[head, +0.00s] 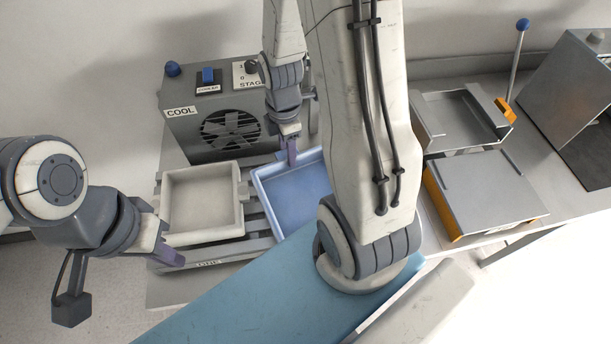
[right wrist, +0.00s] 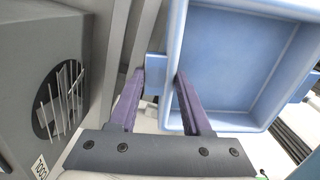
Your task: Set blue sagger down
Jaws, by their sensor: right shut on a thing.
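The blue sagger (head: 261,194) is an open, square, empty tray at the slatted rack, right of a pale sagger (head: 237,222). My right arm hides its right part in the head view. I cannot tell whether it rests on the slats or hangs just above them. My right gripper (head: 290,148) is shut on the lug on its side; in the right wrist view the two purple fingers (right wrist: 158,88) stand either side of that lug of the blue sagger (right wrist: 176,35). My left gripper (head: 168,243) is open and empty, near the pale sagger's left front corner.
A grey cooling box with a fan (head: 215,115) stands behind the rack, close to my right gripper; it also fills the left of the right wrist view (right wrist: 35,70). A metal tray stand (head: 485,190) and a grey housing (head: 585,105) are at the right.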

